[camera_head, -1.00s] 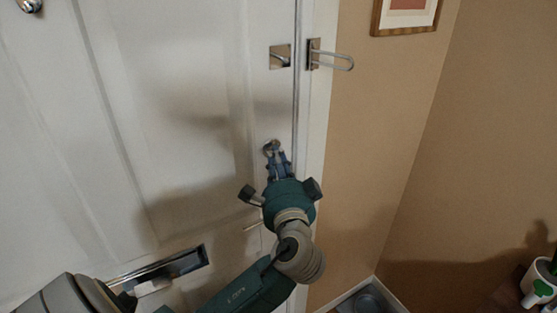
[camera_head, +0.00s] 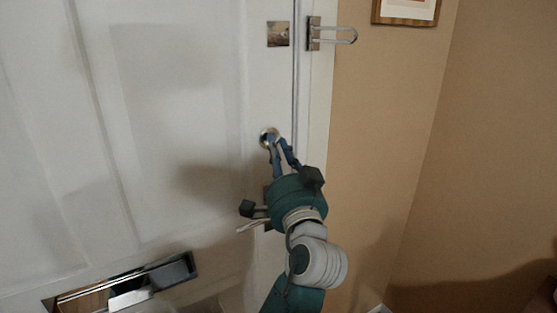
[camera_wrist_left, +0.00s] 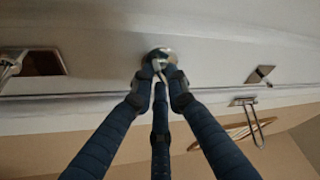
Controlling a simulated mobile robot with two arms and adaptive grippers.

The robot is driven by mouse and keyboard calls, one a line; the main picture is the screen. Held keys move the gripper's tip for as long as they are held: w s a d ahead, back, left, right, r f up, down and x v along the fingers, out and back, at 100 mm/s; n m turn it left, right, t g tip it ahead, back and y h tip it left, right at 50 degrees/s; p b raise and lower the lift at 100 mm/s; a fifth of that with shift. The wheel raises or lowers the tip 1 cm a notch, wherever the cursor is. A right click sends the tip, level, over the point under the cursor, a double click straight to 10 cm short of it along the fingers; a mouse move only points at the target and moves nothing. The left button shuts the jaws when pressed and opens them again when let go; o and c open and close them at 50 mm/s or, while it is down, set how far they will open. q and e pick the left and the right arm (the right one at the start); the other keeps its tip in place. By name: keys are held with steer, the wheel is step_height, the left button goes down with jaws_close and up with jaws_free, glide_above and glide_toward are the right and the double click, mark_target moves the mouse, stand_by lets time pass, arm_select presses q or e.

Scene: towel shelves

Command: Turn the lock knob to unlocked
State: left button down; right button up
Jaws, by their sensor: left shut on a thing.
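The lock knob (camera_head: 268,136) is a small round metal piece on the white door (camera_head: 180,110), near its right edge. My left gripper (camera_head: 275,146) reaches up to it from below, with its blue fingers on the knob. In the left wrist view the fingertips (camera_wrist_left: 160,78) are closed on the knob's thumb-turn, in front of its round shiny plate (camera_wrist_left: 158,56). The fingers hide part of the knob, and I cannot tell whether it is locked. My right gripper is not in view.
Above the knob are a square metal plate (camera_head: 278,34) on the door and a swing-bar latch (camera_head: 332,36) on the frame. A door handle (camera_head: 252,226) sits behind my left gripper. A letter slot (camera_head: 125,284) is low on the door.

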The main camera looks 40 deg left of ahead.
arm_select(q)
steer(key=shift+r, duration=0.3)
steer(key=c, duration=1.7)
jaws_free()
steer(key=shift+d, duration=0.1)
steer(key=shift+f, duration=0.1)
steer(key=v, duration=0.7)
steer(key=shift+s+d, duration=0.15)
steer(key=shift+d, duration=0.1)
